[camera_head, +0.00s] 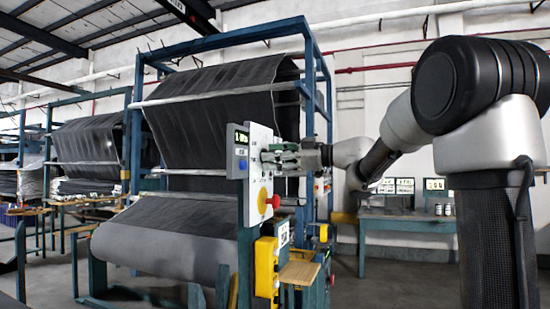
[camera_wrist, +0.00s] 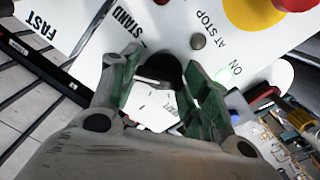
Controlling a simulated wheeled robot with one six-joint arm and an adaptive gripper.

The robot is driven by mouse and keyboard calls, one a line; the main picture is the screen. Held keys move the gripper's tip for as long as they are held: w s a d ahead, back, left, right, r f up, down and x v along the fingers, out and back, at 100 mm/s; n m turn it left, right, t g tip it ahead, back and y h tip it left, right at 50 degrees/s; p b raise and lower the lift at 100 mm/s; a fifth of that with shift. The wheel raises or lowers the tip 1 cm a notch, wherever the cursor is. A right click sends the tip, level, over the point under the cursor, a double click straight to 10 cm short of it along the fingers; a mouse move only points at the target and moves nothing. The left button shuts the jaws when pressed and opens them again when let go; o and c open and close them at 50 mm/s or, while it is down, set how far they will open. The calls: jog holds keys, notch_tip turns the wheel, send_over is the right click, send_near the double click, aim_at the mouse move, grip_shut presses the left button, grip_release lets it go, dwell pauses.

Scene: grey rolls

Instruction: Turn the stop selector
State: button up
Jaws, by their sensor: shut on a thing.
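The white control panel (camera_head: 257,178) stands at the right front of a loom-like frame. In the wrist view, a dark round selector knob (camera_wrist: 160,66) sits on the panel, partly hidden by my fingers. My gripper (camera_wrist: 161,72) has its green fingers on either side of this knob and is shut on it. In the head view, my gripper (camera_head: 274,156) reaches the panel from the right, and the knob is hidden. Printed words STAND, FAST, AT STOP and ON show around it.
A red button on a yellow base (camera_wrist: 255,12) lies close to the right of my fingers; it shows below my gripper in the head view (camera_head: 267,201). A small grey round part (camera_wrist: 198,42) is beside AT STOP. A yellow box (camera_head: 266,267) stands below. A blue-green bench (camera_head: 408,222) is behind.

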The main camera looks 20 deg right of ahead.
jog(key=shift+f, duration=0.1)
jog(key=o, duration=1)
jog(key=v, duration=1.2)
jog(key=shift+w, duration=0.1)
